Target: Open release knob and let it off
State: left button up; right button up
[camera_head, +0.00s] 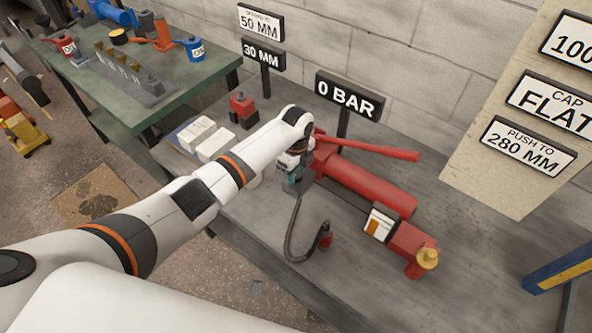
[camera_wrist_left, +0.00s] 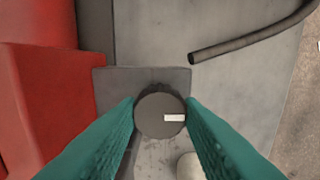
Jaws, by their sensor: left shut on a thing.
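The release knob (camera_wrist_left: 160,114) is a round dark grey knob with a white mark on the right side of its face, seen from above in the left wrist view. My left gripper (camera_wrist_left: 160,120) has its two teal fingers on either side of the knob and is shut on it. The sign behind the pump (camera_head: 345,97) reads 0 BAR. My right gripper is not in view.
A black hose (camera_head: 291,225) curves over the grey bench (camera_head: 350,290) to a red end fitting (camera_head: 325,237). A red lever (camera_head: 370,148) sticks out above the pump. A small red block (camera_head: 243,108) and white boxes (camera_head: 205,138) stand behind my arm. The bench front is clear.

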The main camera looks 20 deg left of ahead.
pick_arm(q)
jog(key=n+p, duration=0.2)
jog(key=n, duration=0.1)
jog(key=shift+r+n, duration=0.2)
jog(key=shift+n, duration=0.1)
jog(key=n+p, duration=0.2)
jog(key=n, duration=0.1)
jog(key=shift+n, duration=0.3)
jog(key=n+p, duration=0.1)
jog(key=n, duration=0.2)
jog(key=shift+f+n, duration=0.1)
jog(key=shift+n, duration=0.2)
jog(key=shift+n+p, duration=0.7)
jog(key=shift+n, duration=1.3)
jog(key=o, duration=1)
jog(key=shift+c, duration=0.2)
